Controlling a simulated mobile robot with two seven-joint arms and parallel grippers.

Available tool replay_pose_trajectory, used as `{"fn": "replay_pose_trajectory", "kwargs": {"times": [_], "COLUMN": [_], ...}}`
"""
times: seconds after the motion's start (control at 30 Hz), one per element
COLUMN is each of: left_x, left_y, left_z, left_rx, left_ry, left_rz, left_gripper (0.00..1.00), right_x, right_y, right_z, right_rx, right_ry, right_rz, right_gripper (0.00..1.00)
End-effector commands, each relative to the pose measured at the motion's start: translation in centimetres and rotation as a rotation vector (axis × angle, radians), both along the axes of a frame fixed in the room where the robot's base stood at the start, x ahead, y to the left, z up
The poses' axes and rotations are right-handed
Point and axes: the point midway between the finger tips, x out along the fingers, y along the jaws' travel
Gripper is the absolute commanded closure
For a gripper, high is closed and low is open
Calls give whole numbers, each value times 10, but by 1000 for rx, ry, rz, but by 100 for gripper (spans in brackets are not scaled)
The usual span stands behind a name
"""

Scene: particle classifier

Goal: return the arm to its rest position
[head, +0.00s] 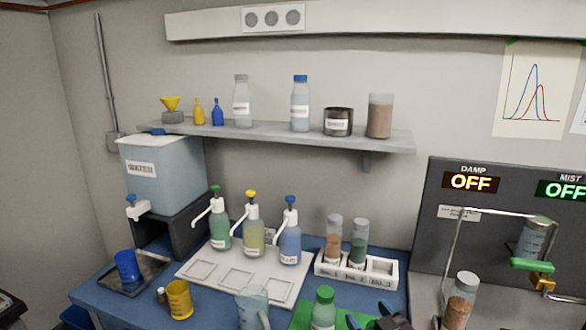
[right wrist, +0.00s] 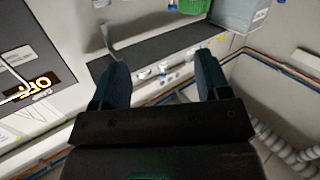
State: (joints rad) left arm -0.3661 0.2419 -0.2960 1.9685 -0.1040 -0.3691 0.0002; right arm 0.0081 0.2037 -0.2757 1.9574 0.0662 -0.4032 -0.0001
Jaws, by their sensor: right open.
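My right gripper (head: 372,310) shows only in part at the bottom edge of the head view, over the front of the blue bench and the green mat. In the right wrist view its two dark blue fingers (right wrist: 162,72) stand wide apart, with nothing held between them. That view looks tilted, past the fingers toward a dark panel and pale walls. My left gripper is in neither view.
A green-capped bottle (head: 324,308) stands on the green mat (head: 302,318), left of my right gripper. A white rack (head: 357,275) with two vials is behind it. A brown-filled vial (head: 459,303) and a wire stand (head: 452,255) are to the right.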

Motion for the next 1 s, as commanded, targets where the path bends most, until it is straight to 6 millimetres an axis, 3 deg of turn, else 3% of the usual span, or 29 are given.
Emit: {"fn": "replay_pose_trajectory", "kwargs": {"times": [0.03, 0.17, 0.3, 0.5, 0.7, 1.0], "left_x": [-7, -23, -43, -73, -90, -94], "left_y": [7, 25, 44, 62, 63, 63], "left_z": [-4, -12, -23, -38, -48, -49], "left_rx": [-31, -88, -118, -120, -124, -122], "left_ry": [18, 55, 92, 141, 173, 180], "left_rz": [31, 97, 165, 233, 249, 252], "left_gripper": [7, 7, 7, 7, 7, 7], "right_x": [-15, -53, -103, -179, -225, -232], "right_y": [-15, -49, -81, -112, -120, -121], "right_z": [-19, -62, -110, -167, -194, -197], "right_rx": [-3, -17, -31, -33, -36, -38], "right_ry": [26, 99, 212, 372, 462, 476], "right_rz": [-35, -117, -198, -282, -312, -316], "right_gripper": [30, 30, 30, 30, 30, 30]}}
